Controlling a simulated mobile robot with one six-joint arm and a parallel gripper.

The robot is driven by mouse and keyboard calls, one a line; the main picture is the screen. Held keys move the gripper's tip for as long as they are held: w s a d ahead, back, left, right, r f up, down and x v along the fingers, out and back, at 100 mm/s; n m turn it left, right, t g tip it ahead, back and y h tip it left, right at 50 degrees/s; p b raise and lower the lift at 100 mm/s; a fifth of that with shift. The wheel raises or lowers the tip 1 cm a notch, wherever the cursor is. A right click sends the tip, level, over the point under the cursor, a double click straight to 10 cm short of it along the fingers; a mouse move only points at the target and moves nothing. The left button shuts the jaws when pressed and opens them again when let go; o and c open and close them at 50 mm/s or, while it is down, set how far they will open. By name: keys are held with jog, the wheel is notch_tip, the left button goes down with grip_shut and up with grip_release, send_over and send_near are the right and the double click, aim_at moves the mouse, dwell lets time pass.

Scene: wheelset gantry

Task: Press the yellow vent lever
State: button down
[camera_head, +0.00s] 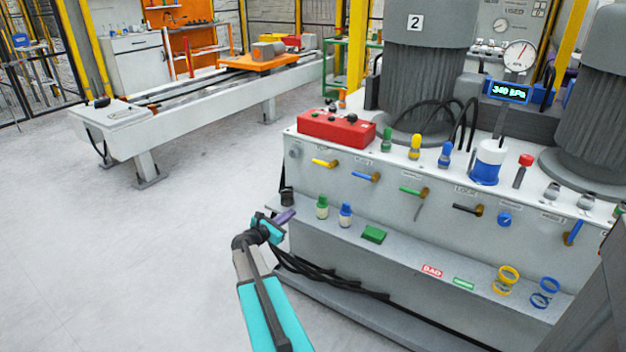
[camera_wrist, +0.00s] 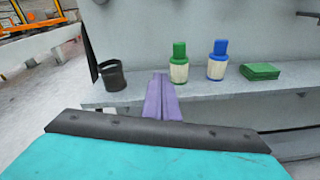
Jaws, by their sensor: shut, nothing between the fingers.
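The yellow vent lever (camera_head: 322,163) sticks out leftward from a brass fitting on the pale front panel of the machine, at its left end. It lies roughly level. My gripper (camera_head: 287,215) is below and to the left of the lever, clearly apart from it, near the left end of the machine's ledge. Its purple fingers are shut with nothing between them; they also show in the wrist view (camera_wrist: 160,95), pointing at the ledge and panel. The yellow lever is not visible in the wrist view.
A blue lever (camera_head: 366,176) and a green lever (camera_head: 412,191) sit right of the yellow one. The ledge (camera_wrist: 220,98) holds a dark cup (camera_wrist: 113,76), a green-capped bottle (camera_wrist: 179,63), a blue-capped bottle (camera_wrist: 217,60) and a green block (camera_wrist: 260,71). Open floor lies left.

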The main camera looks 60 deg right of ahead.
jog(key=d+r+n+h+b, duration=0.1)
jog(key=d+r+n+h, duration=0.1)
jog(key=d+r, duration=0.4)
jog(key=shift+d+r+n, duration=0.25)
jog(key=shift+d+n, duration=0.15)
jog(key=shift+d, duration=0.05)
jog(key=shift+s+d, duration=0.1)
jog(key=d+r, duration=0.4)
jog(key=d, duration=0.6)
jog(key=shift+d+r+b, duration=0.15)
jog(key=shift+d+b, duration=0.15)
